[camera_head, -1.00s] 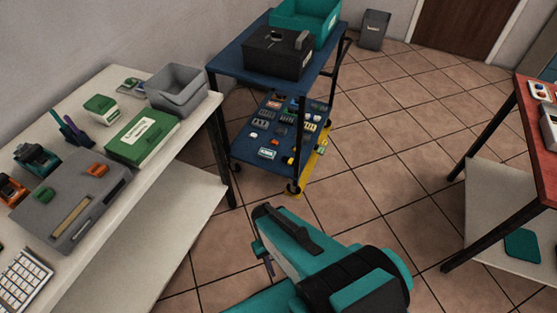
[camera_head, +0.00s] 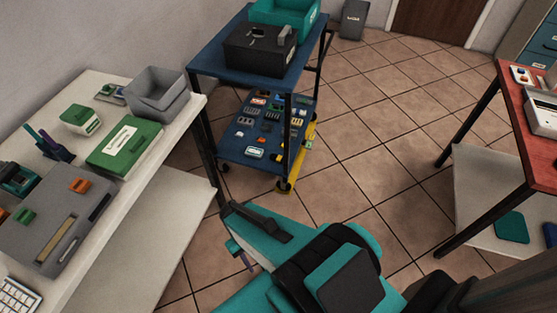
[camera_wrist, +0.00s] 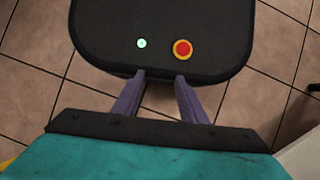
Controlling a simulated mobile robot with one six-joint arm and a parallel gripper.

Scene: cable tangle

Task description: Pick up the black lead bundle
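I cannot make out a black lead bundle in either view. My gripper (camera_wrist: 161,78) shows in the wrist view as two purple fingers set apart, with nothing between them. It is open, above a black rounded surface of my own base with a green light and a red-and-yellow button. In the head view my teal and black arm fills the lower middle, and the gripper's fingers are mostly hidden beyond it.
A blue cart (camera_head: 207,64) carries a black box (camera_head: 258,52) and teal bin (camera_head: 285,12), with several small parts below. A white table (camera_head: 178,128) at left holds a grey case, green box and grey bin. A red-topped table (camera_head: 510,135) stands right. Tiled floor lies between.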

